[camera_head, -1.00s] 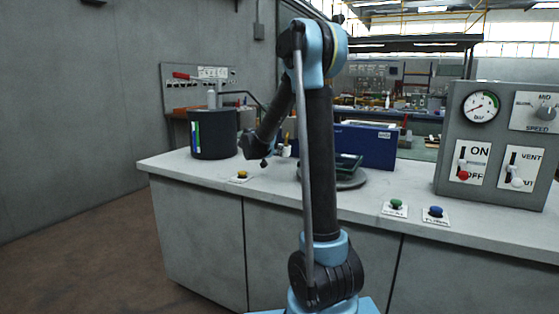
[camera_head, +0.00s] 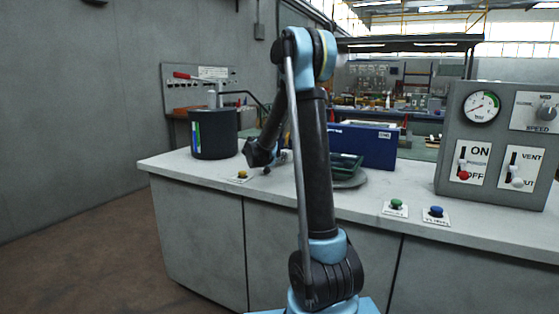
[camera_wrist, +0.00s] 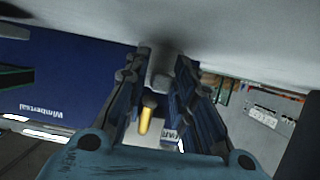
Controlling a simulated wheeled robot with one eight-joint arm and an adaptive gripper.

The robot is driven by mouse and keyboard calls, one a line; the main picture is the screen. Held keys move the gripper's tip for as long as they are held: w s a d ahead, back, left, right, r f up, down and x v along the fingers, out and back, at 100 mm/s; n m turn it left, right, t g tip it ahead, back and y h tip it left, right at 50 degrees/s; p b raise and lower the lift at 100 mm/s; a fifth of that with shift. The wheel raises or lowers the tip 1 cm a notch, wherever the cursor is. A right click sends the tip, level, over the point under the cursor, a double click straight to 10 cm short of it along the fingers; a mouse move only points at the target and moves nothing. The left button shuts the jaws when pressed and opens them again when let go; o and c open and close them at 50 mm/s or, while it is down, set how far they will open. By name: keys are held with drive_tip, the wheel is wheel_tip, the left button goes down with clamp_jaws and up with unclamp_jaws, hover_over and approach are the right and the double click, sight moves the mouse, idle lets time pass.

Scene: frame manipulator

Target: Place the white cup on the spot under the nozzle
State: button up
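My gripper (camera_head: 266,168) is low over the counter's left part in the head view, right of the dark bin. In the wrist view its two fingers (camera_wrist: 162,62) are apart, so it is open. Beyond the gap between them is a small pale rounded thing (camera_wrist: 160,82), with a black and yellow handle-like piece (camera_wrist: 145,120) beside it. It may be the white cup, but I cannot tell surely. In the head view my arm mostly hides that area. I cannot make out a nozzle or the spot under it for certain.
A dark bin (camera_head: 213,134) stands left on the counter (camera_head: 215,182). A blue case (camera_head: 363,145) stands behind my arm; it fills the left of the wrist view (camera_wrist: 70,80).

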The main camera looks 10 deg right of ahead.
idle(0.3)
drive_tip(key=v, duration=1.1)
drive_tip(key=shift+s+a+r, duration=0.15)
drive_tip(key=shift+s+a, duration=0.1)
drive_tip(key=shift+a, duration=0.05)
drive_tip(key=shift+s, duration=0.1)
